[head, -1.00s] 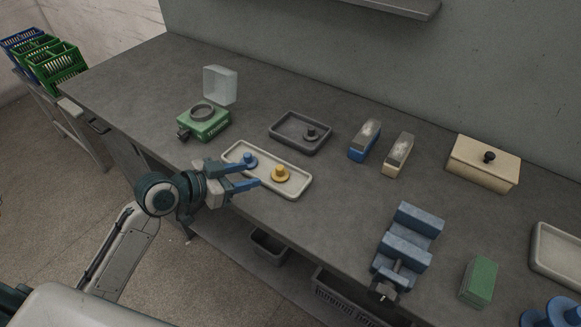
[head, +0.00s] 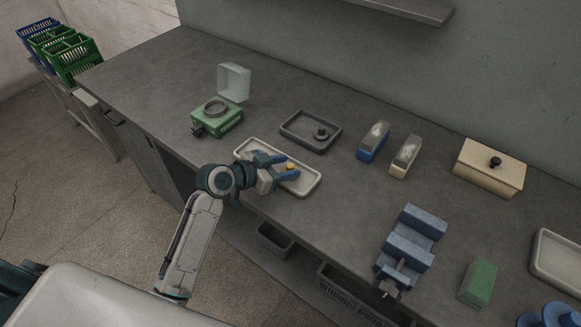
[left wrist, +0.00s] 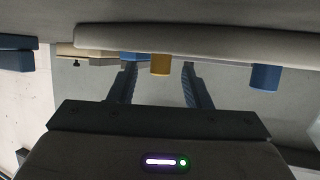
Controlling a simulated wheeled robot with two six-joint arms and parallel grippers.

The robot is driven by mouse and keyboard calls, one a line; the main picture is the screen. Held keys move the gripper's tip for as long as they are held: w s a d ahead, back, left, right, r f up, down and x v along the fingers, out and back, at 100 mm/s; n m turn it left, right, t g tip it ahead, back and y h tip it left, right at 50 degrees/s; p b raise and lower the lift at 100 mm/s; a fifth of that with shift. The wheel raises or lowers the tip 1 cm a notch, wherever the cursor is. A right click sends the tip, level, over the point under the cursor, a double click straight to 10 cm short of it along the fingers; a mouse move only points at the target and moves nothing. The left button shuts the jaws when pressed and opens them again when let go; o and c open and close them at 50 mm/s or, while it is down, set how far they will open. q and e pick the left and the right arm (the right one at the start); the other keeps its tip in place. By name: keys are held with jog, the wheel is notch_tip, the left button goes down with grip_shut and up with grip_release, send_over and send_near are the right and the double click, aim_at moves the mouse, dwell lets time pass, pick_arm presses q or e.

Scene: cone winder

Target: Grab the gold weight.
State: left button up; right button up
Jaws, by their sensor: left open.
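The gold weight (head: 290,165) stands in the pale tray (head: 311,187) near the front edge of the bench, partly hidden by my left gripper. My left gripper (head: 289,168) is open, with its blue fingers reaching over the tray around the gold weight. In the left wrist view, which appears upside down, the gold weight (left wrist: 160,64) shows between the two fingers (left wrist: 157,72), with gaps on both sides. A blue weight (left wrist: 265,77) stands in the same tray, outside the fingers. My right gripper is not in view.
Behind the tray is a dark tray (head: 291,133) with a dark weight (head: 321,132). A green scale (head: 217,118) stands to the left. Two brush-like blocks (head: 374,142), a beige box (head: 489,169) and a blue vise (head: 409,246) are to the right.

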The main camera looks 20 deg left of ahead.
pick_arm(q)
jog(key=shift+w+d+f, duration=0.1)
jog(key=shift+w+d, duration=0.1)
grip_shut()
dwell(0.3)
